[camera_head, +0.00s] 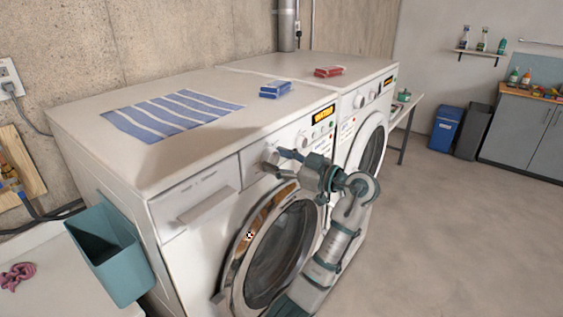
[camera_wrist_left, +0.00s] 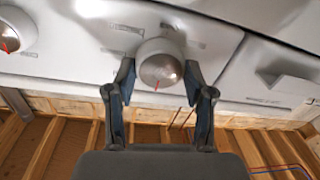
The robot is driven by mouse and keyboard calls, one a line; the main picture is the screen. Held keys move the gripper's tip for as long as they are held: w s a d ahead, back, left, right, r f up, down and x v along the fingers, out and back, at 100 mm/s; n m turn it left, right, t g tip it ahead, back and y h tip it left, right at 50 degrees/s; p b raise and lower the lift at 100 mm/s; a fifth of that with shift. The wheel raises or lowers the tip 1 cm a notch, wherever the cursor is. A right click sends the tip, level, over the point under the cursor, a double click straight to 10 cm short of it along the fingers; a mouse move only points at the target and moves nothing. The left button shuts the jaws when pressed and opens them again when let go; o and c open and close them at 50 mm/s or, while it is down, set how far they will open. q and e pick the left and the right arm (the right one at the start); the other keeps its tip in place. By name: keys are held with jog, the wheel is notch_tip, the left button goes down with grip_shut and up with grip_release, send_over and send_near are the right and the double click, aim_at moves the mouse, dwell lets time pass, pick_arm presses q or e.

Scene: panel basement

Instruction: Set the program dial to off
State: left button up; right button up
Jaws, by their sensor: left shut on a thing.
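The front washing machine (camera_head: 175,215) has a silver-white round dial (camera_head: 270,157) on its control panel, beside the detergent drawer. In the left wrist view this dial (camera_wrist_left: 160,62) sits between my two fingers, its red mark pointing down in that picture. My left gripper (camera_head: 277,164) is shut on the dial, with one finger on each side; the wrist view shows it (camera_wrist_left: 160,92) too. A second knob (camera_wrist_left: 14,32) with a red mark lies to the left in the wrist view. The panel lettering is too small to read. My right gripper is not in view.
A second machine (camera_head: 368,135) stands beside the first. A teal bin (camera_head: 120,262) is at the left. The floor at right is clear.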

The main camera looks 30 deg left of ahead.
pick_arm(q)
jog(key=shift+a+f, duration=0.1)
jog(key=shift+f, duration=0.15)
jog(key=o, duration=1.2)
jog(key=shift+w+a, duration=0.1)
jog(key=shift+w, duration=0.05)
jog(key=shift+w+a+f, duration=0.1)
jog(key=shift+a, duration=0.1)
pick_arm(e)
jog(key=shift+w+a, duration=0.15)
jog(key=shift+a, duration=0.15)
